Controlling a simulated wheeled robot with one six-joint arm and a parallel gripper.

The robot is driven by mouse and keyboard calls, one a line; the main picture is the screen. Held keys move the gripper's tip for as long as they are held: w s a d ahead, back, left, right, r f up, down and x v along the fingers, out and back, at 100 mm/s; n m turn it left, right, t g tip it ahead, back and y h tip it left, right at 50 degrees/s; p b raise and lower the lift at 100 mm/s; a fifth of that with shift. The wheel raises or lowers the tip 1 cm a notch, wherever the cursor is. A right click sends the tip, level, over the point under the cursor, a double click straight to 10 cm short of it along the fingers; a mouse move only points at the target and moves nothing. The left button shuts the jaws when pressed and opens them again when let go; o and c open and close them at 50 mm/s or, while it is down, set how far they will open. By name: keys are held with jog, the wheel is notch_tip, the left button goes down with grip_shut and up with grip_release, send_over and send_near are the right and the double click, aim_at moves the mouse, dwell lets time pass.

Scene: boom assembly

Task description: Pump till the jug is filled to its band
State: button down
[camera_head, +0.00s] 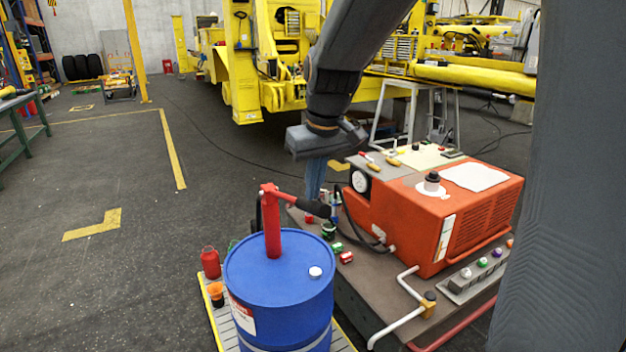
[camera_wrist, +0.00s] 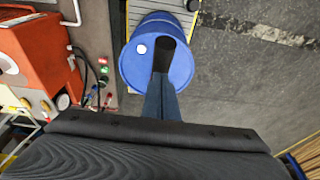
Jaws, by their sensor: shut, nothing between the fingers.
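A blue drum (camera_head: 285,270) stands upright with a red hand pump (camera_head: 271,225) on its lid. The pump's lever reaches right and ends in a black grip (camera_head: 314,207). My gripper (camera_head: 314,188) is shut and empty, pointing down right at the black grip. In the wrist view, its blue-grey fingers (camera_wrist: 161,88) meet the black grip (camera_wrist: 166,52) in the picture, over the drum (camera_wrist: 130,65). I cannot tell whether they touch it. A small red container (camera_head: 210,263) stands left of the drum; I cannot tell if it is the jug. No band or fill level is readable.
An orange-red machine (camera_head: 430,215) stands on a grey bench right of the drum, with pipes and small coloured fittings nearby. A small orange and black item (camera_head: 216,293) sits on the yellow-edged grating. Open floor lies to the left.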

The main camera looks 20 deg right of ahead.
notch_tip(320, 180, down, 15)
jog(key=b, duration=0.7)
notch_tip(320, 180, up, 20)
jog(key=p, duration=1.6)
jog(key=shift+f, duration=0.25)
notch_tip(320, 180, down, 19)
jog(key=b, duration=1)
notch_tip(320, 180, up, 19)
jog(key=p, duration=1.5)
